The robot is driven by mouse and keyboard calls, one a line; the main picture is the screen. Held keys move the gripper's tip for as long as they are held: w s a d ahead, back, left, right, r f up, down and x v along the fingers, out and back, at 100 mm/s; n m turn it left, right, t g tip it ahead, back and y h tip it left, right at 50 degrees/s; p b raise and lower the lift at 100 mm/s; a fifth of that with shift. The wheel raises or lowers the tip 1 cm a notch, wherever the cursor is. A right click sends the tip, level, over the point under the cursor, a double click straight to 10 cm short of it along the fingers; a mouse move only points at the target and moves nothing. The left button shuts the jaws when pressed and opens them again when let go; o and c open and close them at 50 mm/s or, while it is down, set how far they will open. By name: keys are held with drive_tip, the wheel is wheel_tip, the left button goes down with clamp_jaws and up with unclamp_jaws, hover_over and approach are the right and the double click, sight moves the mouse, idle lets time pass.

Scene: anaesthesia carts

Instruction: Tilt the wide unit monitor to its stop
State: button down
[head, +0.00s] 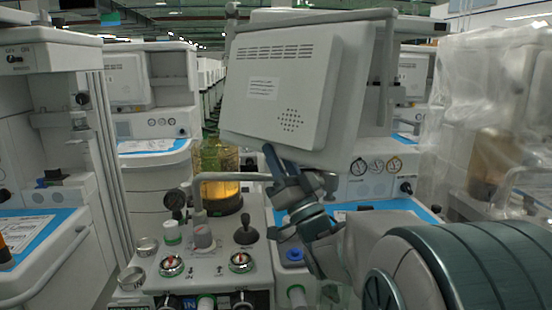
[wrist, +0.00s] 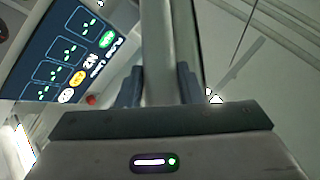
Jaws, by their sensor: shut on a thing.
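The monitor (head: 285,88) is large and pale grey. In the head view I see its vented back, with a label and a speaker grille, and it leans at an angle above the cart. Its lit screen (wrist: 70,55) shows at the left in the wrist view. My gripper (head: 280,165) is at the monitor's lower edge. In the wrist view my gripper (wrist: 159,88) has its two dark fingers on either side of a grey bar-like edge (wrist: 158,45) beside the screen and is shut on it. The monitor's hinge is not clearly visible.
Below the monitor is a cart top (head: 205,262) with knobs and gauges. A bent grey tube (head: 235,177) and an amber-filled canister (head: 220,185) stand close to my gripper's left. Another cart (head: 40,150) is at the left, and a plastic-draped unit (head: 490,120) is at the right.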

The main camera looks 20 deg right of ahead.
drive_tip(key=c, duration=1)
unclamp_jaws()
drive_tip(key=shift+s, duration=0.1)
drive_tip(key=b+v, duration=0.7)
drive_tip(key=v, duration=0.6)
drive_tip(key=shift+s+f, duration=0.25)
drive_tip(key=shift+f, duration=0.05)
drive_tip(key=shift+r, duration=0.1)
